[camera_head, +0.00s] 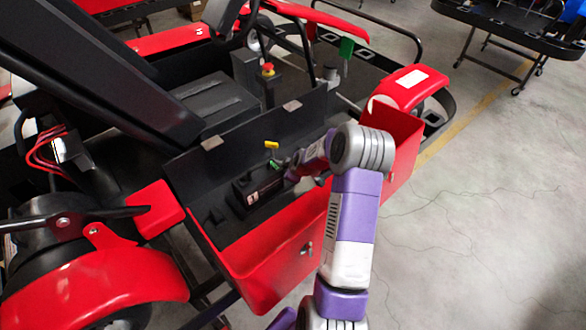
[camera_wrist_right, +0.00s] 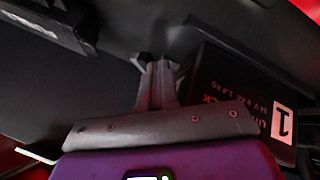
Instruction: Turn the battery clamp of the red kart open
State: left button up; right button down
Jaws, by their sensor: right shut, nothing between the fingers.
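The red kart's open side box (camera_head: 262,278) holds a dark battery (camera_head: 262,188) on its floor. In the right wrist view the battery (camera_wrist_right: 225,75) shows red lettering and a white label with a 1. A small yellow part (camera_head: 272,145) and a small green part (camera_head: 274,164) are beside it; I cannot tell which piece is the clamp. My right gripper (camera_head: 291,172) reaches into the box by the battery. In the right wrist view its fingers (camera_wrist_right: 158,72) are together and empty, close to a small dark piece at their tips. The clamp is not clearly visible. My left gripper is out of view.
The box's red front wall and raised black lid (camera_head: 250,125) bound the space around my right gripper. A red mushroom button (camera_head: 268,69) and a green tag (camera_head: 346,47) are further back. Open concrete floor (camera_head: 470,220) lies to the right.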

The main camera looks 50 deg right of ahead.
jog(key=shift+x, duration=1)
